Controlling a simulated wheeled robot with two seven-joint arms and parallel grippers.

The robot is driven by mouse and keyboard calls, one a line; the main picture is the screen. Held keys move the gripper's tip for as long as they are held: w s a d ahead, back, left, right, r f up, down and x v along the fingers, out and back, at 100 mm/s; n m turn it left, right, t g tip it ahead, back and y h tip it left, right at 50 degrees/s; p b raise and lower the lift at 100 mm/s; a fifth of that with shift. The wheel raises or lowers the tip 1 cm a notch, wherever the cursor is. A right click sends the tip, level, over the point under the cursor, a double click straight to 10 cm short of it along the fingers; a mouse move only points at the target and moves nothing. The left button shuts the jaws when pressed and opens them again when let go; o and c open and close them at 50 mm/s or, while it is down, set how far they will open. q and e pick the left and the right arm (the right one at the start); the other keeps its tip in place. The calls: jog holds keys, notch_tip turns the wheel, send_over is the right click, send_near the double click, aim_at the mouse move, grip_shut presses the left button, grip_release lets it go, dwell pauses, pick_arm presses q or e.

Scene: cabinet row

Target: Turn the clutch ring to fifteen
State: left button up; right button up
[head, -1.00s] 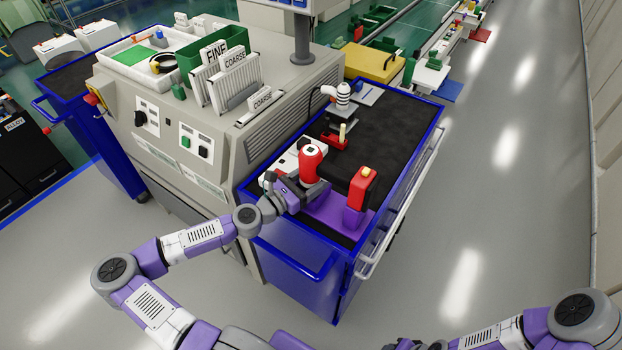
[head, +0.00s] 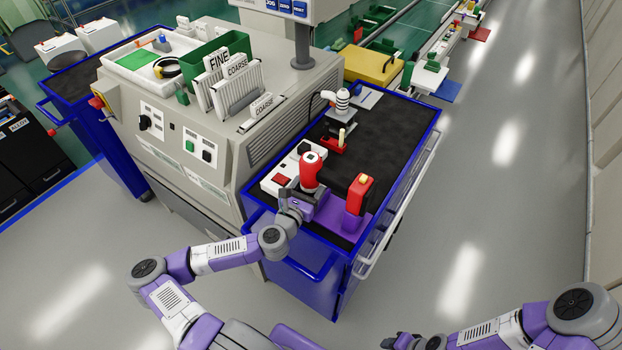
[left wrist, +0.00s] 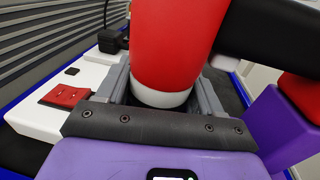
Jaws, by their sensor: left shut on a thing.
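The drill's red body (head: 309,172) stands upright, nose down, in a purple cradle (head: 334,213) on the cart, with its red foot (head: 359,188) at the right. In the left wrist view the red body (left wrist: 176,42) ends in a white band (left wrist: 160,97). My left gripper (head: 303,196) is level with the drill's lower end. Its fingers (left wrist: 160,104) lie on both sides of the part just below the red body, shut on the clutch ring, mostly hidden; its marks cannot be read. My right gripper (head: 402,341) is at the bottom edge, far from the cart; its jaws are unclear.
A white box with a red switch (head: 281,180) sits left of the drill; it also shows in the left wrist view (left wrist: 64,96). A small red holder (head: 334,145) and a white-striped device (head: 342,100) stand behind. The grey machine (head: 215,130) borders the cart. The dark mat's right half is clear.

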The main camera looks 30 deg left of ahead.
pick_arm(q)
jog(key=shift+n+g+y+p, duration=0.4)
jog(key=shift+n+y+p, duration=0.25)
jog(key=shift+n+y, duration=1.05)
jog(key=shift+y, duration=0.5)
jog(key=o, duration=1)
jog(key=shift+c, duration=0.2)
